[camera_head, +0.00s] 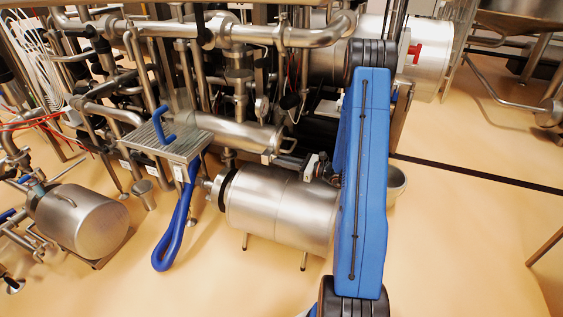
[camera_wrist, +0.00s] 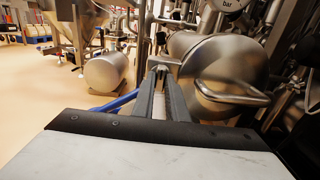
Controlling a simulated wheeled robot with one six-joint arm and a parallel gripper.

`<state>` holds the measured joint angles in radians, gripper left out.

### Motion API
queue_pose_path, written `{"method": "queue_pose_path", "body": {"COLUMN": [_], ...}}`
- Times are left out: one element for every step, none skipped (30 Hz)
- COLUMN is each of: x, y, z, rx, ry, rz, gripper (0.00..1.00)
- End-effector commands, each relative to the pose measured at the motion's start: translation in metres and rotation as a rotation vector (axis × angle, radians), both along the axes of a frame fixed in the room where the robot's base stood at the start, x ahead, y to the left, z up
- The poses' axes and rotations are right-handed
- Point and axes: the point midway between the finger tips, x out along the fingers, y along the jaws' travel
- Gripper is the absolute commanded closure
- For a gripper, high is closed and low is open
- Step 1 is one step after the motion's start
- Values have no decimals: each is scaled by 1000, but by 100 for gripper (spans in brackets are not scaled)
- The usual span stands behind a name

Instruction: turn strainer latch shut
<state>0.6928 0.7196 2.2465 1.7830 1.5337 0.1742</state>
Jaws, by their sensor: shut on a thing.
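In the wrist view my gripper (camera_wrist: 161,72) reaches forward with its two long grey fingers close together. It is shut on a small metal piece (camera_wrist: 167,61) at the near end of a horizontal steel cylinder (camera_wrist: 222,62), apparently the strainer and its latch. The fingers hide most of the latch, so I cannot tell its angle. A bent steel handle (camera_wrist: 232,97) sticks out from the cylinder's end, right of my fingers. In the head view the steel cylinder (camera_head: 235,134) lies among the pipes.
A larger steel motor housing (camera_head: 280,208) stands below the cylinder. A blue hose (camera_head: 178,222) hangs from a small metal shelf (camera_head: 185,148). A steel tank (camera_head: 82,221) stands at the left. Dense pipework fills the back. The floor (camera_head: 480,240) at right is mostly clear.

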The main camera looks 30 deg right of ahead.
Motion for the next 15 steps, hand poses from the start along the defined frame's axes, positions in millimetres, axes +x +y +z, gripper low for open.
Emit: {"method": "queue_pose_path", "body": {"x": [-1, -1, -1, -1, 0, 0, 0, 0, 0, 0, 0, 0, 0, 0, 0], "y": [-1, -1, -1, -1, -1, -1, -1, -1, -1, 0, 0, 0, 0, 0, 0], "z": [-1, -1, -1, -1, -1, 0, 0, 0, 0, 0, 0, 0, 0, 0, 0], "rx": [0, 0, 1, 1, 0, 0, 0, 0, 1, 2, 2, 6, 12, 19, 30], "ry": [1, 1, 2, 2, 1, 1, 1, 1, 1, 1, 2, 5, 9, 15, 23], "rz": [-2, -2, -1, -1, -1, -1, -1, -1, -1, -1, -1, -1, -1, -1, -1], "gripper": [80, 73, 69, 69, 69, 69, 69, 69, 69, 69, 69, 69, 69, 69, 69]}}
